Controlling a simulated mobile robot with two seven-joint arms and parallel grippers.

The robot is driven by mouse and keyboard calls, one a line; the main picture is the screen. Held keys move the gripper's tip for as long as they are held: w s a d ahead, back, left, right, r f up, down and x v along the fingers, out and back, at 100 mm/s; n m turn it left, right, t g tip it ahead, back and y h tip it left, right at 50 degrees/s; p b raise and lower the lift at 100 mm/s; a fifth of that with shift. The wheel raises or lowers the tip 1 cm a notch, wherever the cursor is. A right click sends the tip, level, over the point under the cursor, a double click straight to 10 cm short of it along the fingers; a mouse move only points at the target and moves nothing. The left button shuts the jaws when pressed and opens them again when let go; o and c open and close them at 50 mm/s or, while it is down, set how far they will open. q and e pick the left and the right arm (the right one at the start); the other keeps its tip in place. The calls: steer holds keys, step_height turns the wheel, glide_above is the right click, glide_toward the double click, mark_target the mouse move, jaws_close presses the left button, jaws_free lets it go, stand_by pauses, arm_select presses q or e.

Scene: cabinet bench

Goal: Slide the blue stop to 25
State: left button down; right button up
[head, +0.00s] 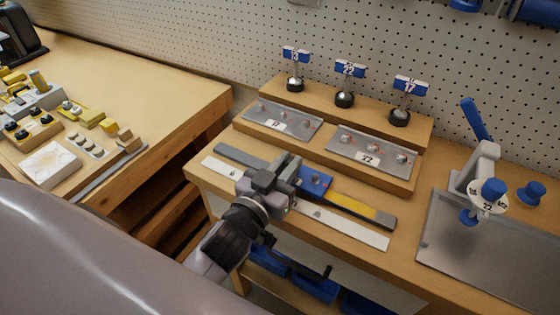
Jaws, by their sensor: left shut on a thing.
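A yellow section (358,206) of the rail lies to the right of the stop. A pale scale strip (345,228) runs along the front of the rail; its marks are too small to read. My left gripper (288,185) is over the rail, shut on the blue stop at its left part. The gripper hides that part of the stop and the middle of the strip. My right gripper is out of view.
Behind the rail are metal plates with knobs (283,121) and labelled blue signs (350,69) on a raised wooden step. A clamp-like tool (478,170) stands on a metal plate at right. Blue bins (318,286) are below. A second table (140,80) is at left.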

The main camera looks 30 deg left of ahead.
arm_select(q)
steer(key=shift+d+r, duration=0.1)
steer(key=shift+r, duration=0.1)
steer(key=c, duration=1.1)
jaws_free()
steer(key=shift+w, duration=0.1)
steer(key=shift+w+f, duration=0.1)
steer(key=shift+s, duration=0.2)
steer(key=shift+s+f, duration=0.15)
steer(key=shift+s, duration=0.05)
steer(key=shift+s+a+b, duration=0.15)
steer(key=shift+s+b, duration=0.15)
steer(key=shift+s, duration=1.3)
steer(key=shift+s+a+b, duration=0.15)
steer(key=shift+s+b, duration=0.1)
steer(key=shift+s, duration=1.35)
